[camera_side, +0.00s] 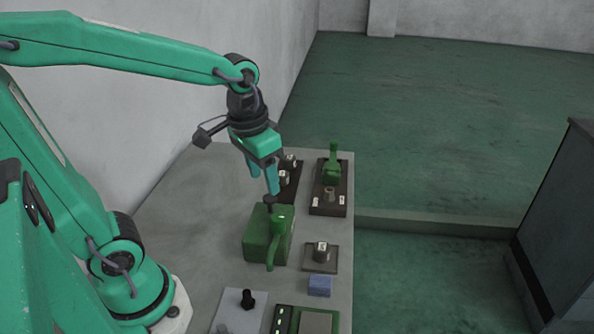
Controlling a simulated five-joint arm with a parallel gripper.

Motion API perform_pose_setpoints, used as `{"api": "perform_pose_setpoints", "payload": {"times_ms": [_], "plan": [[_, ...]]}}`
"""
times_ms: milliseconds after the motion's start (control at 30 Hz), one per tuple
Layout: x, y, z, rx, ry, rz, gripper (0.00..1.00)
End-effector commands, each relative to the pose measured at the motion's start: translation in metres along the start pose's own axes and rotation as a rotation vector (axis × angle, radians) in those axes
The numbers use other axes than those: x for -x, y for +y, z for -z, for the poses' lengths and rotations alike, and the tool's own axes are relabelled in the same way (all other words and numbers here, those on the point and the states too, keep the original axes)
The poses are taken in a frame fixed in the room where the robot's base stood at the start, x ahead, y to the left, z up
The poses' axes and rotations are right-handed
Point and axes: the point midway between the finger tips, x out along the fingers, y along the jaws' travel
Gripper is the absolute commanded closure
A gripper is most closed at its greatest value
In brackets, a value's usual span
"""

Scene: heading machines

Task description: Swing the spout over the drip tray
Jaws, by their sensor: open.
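A green box-shaped machine (256,236) stands on the grey bench. A green curved spout (274,250) rises at its right front and bends down toward the bench. A dark knob (270,200) sits on top of the machine. My gripper (265,191) is open and points down just above and behind this knob. I cannot tell whether the fingers touch it. A flat grey plate in a dark and green frame (315,323) is cut by the bottom edge; I cannot tell whether it is the drip tray. The spout's end is not over that plate.
A green upright lever (333,165) stands on a dark base at the back right. A dark base with small pale blocks (289,172) is behind my gripper. A grey cylinder (321,250), a blue block (319,285) and a black knob on a pale plate (247,299) are nearer.

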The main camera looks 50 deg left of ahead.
Motion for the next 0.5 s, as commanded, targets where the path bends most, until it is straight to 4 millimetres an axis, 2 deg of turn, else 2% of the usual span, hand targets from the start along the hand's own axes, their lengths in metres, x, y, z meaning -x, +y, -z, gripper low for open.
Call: {"api": "perform_pose_setpoints", "payload": {"times_ms": [200, 500], "plan": [[-0.022, 0.003, 0.015, 0.000, -0.107, 0.002, 0.50], [-0.033, 0.005, 0.022, 0.001, -0.158, 0.004, 0.50]]}}
